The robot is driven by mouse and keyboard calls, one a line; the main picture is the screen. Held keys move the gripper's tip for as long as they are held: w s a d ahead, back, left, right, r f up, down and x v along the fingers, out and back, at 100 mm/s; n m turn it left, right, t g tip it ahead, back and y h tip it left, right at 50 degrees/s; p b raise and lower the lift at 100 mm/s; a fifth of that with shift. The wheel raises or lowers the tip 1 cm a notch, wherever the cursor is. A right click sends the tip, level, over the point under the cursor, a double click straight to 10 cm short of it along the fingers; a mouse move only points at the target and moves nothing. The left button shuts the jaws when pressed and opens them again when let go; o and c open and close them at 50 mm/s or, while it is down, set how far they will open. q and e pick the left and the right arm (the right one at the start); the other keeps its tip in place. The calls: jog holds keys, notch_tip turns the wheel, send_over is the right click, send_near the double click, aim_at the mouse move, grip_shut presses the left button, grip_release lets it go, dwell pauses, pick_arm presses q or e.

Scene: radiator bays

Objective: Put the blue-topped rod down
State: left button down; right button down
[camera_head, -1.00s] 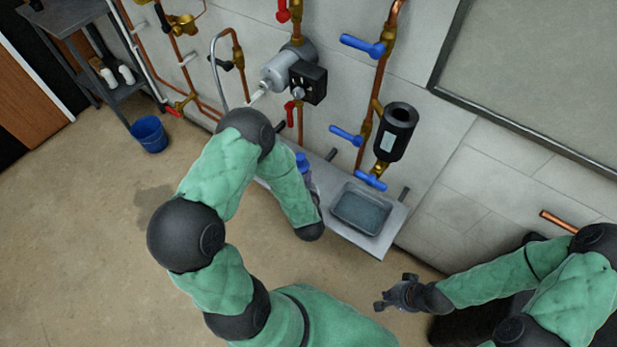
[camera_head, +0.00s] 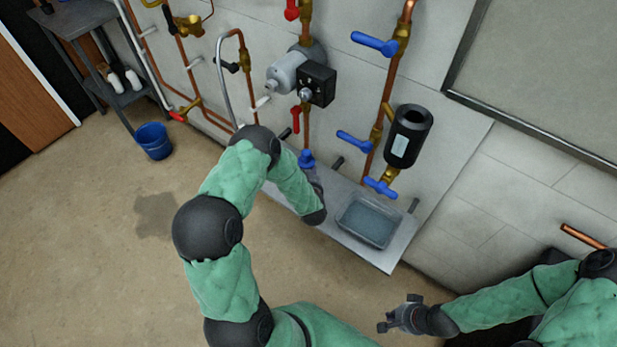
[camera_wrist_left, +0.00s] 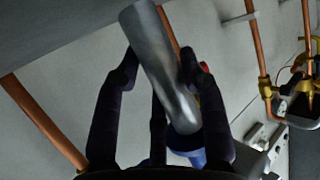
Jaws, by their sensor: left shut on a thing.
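The blue-topped rod shows in the head view as a blue cap (camera_head: 307,159) above a partly hidden grey body, beside my left forearm and in front of the wall shelf. In the left wrist view it is a grey metal cylinder (camera_wrist_left: 160,65), slanted in the picture, with blue (camera_wrist_left: 187,140) at its lower end. My left gripper (camera_wrist_left: 160,58) is shut on the grey body. In the head view the left fingers are hidden by my wrist. I cannot tell if the rod touches the shelf. My right gripper (camera_head: 396,313) looks open and empty, in front of the shelf.
The pale shelf (camera_head: 392,258) runs along the wall and carries a grey tray (camera_head: 343,222) of liquid. Copper pipes with blue valve handles (camera_head: 375,44) and a black cylinder (camera_head: 408,135) are above it. A blue bucket (camera_head: 153,141) stands on the floor at left.

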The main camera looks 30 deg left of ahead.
pick_arm(q)
jog(key=shift+f, duration=0.9)
jog(key=shift+f+b, duration=0.15)
jog(key=shift+b, duration=0.2)
jog(key=c, duration=0.7)
grip_release()
